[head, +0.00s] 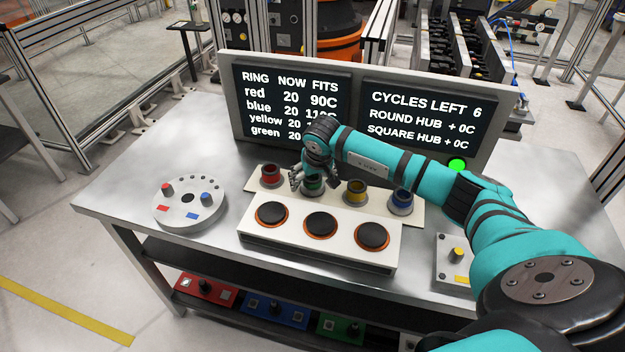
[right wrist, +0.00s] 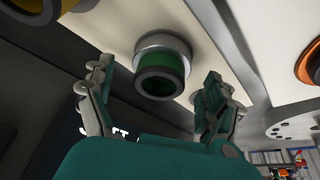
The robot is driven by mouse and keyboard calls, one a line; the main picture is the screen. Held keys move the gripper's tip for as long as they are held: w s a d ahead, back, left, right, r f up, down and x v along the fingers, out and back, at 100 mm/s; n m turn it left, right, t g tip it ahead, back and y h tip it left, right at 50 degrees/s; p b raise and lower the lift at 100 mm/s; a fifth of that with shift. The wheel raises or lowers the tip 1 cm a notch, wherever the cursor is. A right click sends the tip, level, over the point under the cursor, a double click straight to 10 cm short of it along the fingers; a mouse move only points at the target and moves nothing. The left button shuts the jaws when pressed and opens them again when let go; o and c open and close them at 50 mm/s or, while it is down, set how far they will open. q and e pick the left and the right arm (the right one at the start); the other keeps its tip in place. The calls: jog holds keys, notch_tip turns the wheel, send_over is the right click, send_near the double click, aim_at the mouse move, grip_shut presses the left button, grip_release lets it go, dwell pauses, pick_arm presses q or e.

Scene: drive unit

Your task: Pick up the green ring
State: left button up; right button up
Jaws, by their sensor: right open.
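The green ring (head: 313,187) sits on its holder in a row on the white rack, partly hidden by my right gripper in the head view. In the right wrist view the green ring (right wrist: 163,77) shows between the spread fingers, a little beyond the fingertips. My right gripper (head: 300,178) is open and empty, and its fingers are on either side of the ring's line. It also shows in the right wrist view (right wrist: 155,90). I cannot tell whether a finger touches the ring. My left gripper is not in view.
A red ring (head: 270,174) stands left of the green one; a yellow ring (head: 355,191) and a blue ring (head: 401,201) stand right. Black round pads (head: 320,224) lie in front. A grey disc (head: 190,208) is at left. A screen (head: 292,100) stands behind.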

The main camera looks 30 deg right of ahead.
jog(key=shift+w+f, duration=0.2)
jog(key=shift+f, duration=0.25)
jog(key=shift+c, duration=0.3)
jog(key=shift+r, duration=0.1)
jog(key=c, duration=1.6)
